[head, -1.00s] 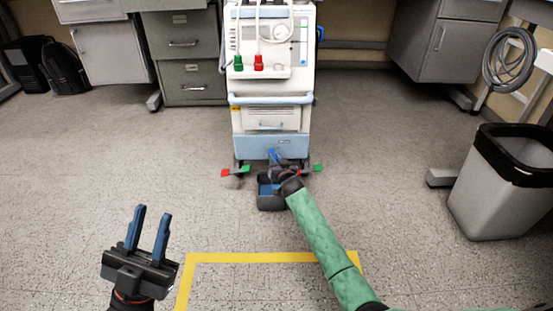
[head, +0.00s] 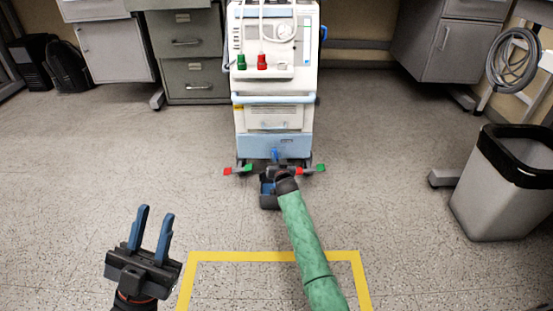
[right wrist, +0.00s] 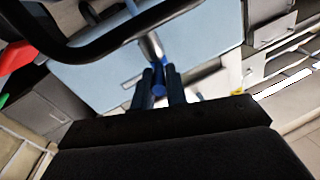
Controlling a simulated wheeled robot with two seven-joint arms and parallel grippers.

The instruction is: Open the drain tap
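The white and pale blue machine (head: 274,70) stands at the back centre in the head view. The drain tap, a metal spout with a blue lever (right wrist: 158,88), is low on its pale blue front panel; a bit of blue (head: 275,155) shows there in the head view. My right gripper (right wrist: 160,82) has its fingers close on both sides of the blue lever, with little gap visible. In the head view my right wrist hides the fingers. My left gripper (head: 151,232) is open and empty at the lower left, far from the machine.
Red and green pedals (head: 236,170) flank the machine's base. A grey bin (head: 502,190) stands at the right. Yellow tape (head: 240,256) marks the floor; the floor between is clear.

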